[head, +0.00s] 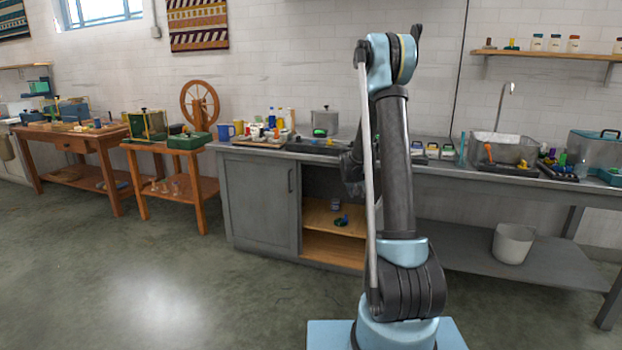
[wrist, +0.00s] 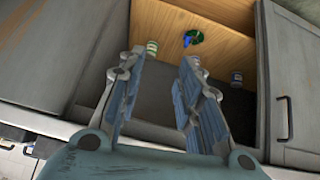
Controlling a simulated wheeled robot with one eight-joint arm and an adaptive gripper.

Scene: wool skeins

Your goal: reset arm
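My gripper (wrist: 158,95) shows in the wrist view with its two fingers apart and nothing between them. It hangs in front of an open grey cabinet with wooden shelves (wrist: 165,22). In the head view my arm stands upright and bent at the top, and it hides most of my gripper. The same cabinet shows in the head view with its wooden shelf (head: 318,214) behind my arm.
A green and blue item (wrist: 192,38) and small jars (wrist: 152,47) are in the cabinet. A grey cabinet door (head: 261,205) is left of the opening. The counter above carries a pot (head: 324,120) and a sink (head: 500,152). Floor (head: 150,270) at the left is clear.

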